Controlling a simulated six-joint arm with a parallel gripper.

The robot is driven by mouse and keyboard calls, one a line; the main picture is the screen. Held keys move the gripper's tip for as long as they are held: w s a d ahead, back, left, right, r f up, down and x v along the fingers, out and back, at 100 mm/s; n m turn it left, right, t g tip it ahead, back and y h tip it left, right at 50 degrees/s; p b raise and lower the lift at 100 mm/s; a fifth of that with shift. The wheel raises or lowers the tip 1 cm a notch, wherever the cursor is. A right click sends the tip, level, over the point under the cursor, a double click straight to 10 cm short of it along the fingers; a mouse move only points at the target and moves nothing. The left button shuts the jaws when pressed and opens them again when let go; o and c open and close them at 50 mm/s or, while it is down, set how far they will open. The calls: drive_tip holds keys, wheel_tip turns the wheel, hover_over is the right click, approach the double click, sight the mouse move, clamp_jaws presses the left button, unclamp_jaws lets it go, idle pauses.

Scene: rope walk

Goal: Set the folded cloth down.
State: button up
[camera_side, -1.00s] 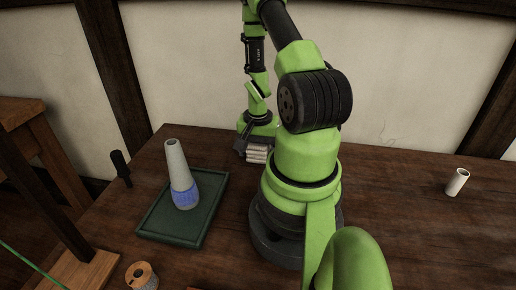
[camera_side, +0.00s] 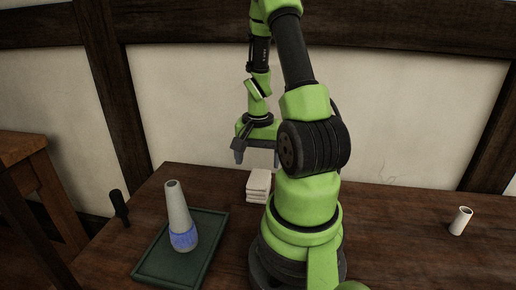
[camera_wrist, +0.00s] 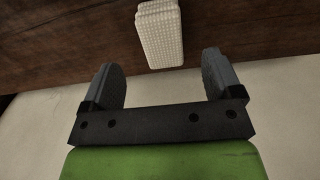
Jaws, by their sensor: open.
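The folded cloth (camera_side: 258,186) is a small white stack of layers lying on the wooden table, close behind my arm's base in the side view. It also shows at the top of the wrist view (camera_wrist: 160,35), with a waffle-like texture. My gripper (camera_side: 257,160) is above the cloth and apart from it, with its fingers pointing down. In the wrist view my gripper (camera_wrist: 160,62) has its two fingers spread wide, with nothing between them. The cloth lies beyond the fingertips there.
A green tray (camera_side: 150,265) at the left holds a pale tapered cone (camera_side: 179,215) with a blue band. A dark-handled item (camera_side: 119,206) stands left of it. A white tube (camera_side: 461,221) stands at the right. The table between my arm and that tube is clear.

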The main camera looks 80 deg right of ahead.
wheel_tip(320, 180, up, 2)
drive_tip(key=shift+r, duration=0.25)
drive_tip(key=w+a+r+n+t+h, duration=0.1)
drive_tip(key=w+a+r+n+t, duration=0.2)
drive_tip(key=w+a+r+n, duration=0.55)
drive_tip(key=s+a+r+n+t+y, duration=0.1)
drive_tip(key=s+a+r+n+t, duration=0.1)
drive_tip(key=a+r, duration=0.3)
drive_tip(key=s+a+r+n+t+y, duration=0.2)
drive_tip(key=a+r, duration=0.3)
drive_tip(key=a, duration=0.4)
drive_tip(key=shift+s+n, duration=0.6)
drive_tip(key=shift+n, duration=0.15)
